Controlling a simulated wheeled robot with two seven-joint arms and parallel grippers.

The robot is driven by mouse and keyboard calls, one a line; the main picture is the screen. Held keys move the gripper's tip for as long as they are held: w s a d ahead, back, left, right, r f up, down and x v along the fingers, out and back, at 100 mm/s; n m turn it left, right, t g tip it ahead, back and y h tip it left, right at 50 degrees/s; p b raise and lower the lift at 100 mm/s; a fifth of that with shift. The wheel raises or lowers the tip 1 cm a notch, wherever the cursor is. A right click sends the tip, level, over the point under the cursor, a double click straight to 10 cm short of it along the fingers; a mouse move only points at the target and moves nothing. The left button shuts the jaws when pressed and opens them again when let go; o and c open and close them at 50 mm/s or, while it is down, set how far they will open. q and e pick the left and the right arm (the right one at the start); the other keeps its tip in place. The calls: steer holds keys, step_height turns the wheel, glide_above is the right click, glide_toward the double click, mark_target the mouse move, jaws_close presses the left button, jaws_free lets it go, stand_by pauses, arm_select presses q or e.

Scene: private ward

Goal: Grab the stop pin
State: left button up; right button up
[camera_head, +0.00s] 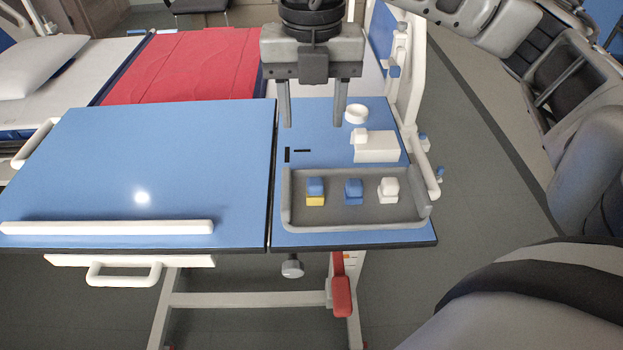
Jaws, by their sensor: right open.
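My right gripper (313,125) is open and empty, fingers pointing down over the back of the table's right panel. A grey tray (300,215) in front of it holds three small pegs: a blue one with a yellow base (315,192), a blue one (353,191) and a white one (388,189). I cannot tell which of these, if any, is the stop pin. A white block with a small raised knob (377,150) and a white ring (355,114) lie to the right of the fingers. My left gripper is not in view.
The blue table (150,150) has a large clear left panel with a white ledge (105,227) at its front. Dark slots (288,155) mark the right panel. A white post (410,90) rises at the right edge. A bed with a red cover (185,65) stands behind.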

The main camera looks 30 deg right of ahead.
glide_above(315, 178)
steer(key=f, duration=0.7)
steer(key=shift+a, duration=0.25)
steer(key=shift+d+f+p, duration=0.15)
steer(key=shift+f+p, duration=0.2)
steer(key=shift+f, duration=1.05)
steer(key=shift+d+f+p, duration=0.1)
steer(key=shift+f+p, duration=0.2)
steer(key=shift+f, duration=1.05)
steer(key=c, duration=1.1)
